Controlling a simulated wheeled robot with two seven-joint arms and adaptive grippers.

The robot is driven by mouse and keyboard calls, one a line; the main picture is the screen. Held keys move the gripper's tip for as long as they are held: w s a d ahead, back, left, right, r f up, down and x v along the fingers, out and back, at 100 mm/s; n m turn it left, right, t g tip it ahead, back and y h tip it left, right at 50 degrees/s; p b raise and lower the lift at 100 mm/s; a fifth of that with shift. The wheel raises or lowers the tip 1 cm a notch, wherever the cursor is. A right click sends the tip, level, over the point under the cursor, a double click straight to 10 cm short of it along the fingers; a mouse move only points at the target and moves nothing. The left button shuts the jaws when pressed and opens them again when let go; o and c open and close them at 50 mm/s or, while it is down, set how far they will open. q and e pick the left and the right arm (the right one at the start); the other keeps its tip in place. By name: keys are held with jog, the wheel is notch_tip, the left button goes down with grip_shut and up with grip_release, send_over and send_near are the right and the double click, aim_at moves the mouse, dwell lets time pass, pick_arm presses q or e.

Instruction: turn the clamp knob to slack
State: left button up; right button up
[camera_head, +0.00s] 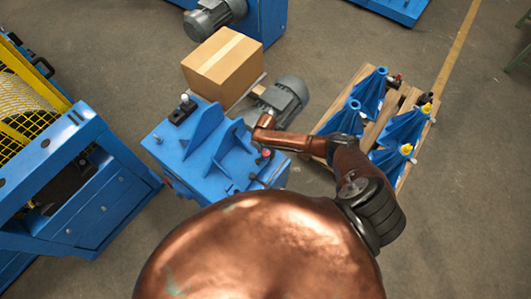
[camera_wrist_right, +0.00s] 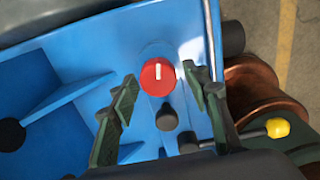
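The red clamp knob (camera_wrist_right: 158,77) sits on the blue machine frame, with a white mark on its face pointing to the top of the right wrist view. It also shows small in the head view (camera_head: 266,153). My right gripper (camera_wrist_right: 162,84) is open, with one finger on each side of the knob in the picture and visible gaps to it. I cannot tell how far the fingertips are above the knob. In the head view my right gripper (camera_head: 262,160) is small beside the knob. My left gripper is not in view.
The blue machine frame (camera_head: 185,150) has upright ribs and a grey motor (camera_head: 285,98) behind it. A cardboard box (camera_head: 224,66) stands further back. A pallet with blue brackets (camera_head: 402,130) is at right. A yellow-tipped lever (camera_wrist_right: 278,128) shows close to the right finger.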

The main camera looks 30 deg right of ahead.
aim_at(266, 153)
jog(key=shift+o, duration=0.3)
jog(key=shift+d, duration=0.1)
notch_tip(266, 153, up, 12)
dwell(0.4)
dwell(0.3)
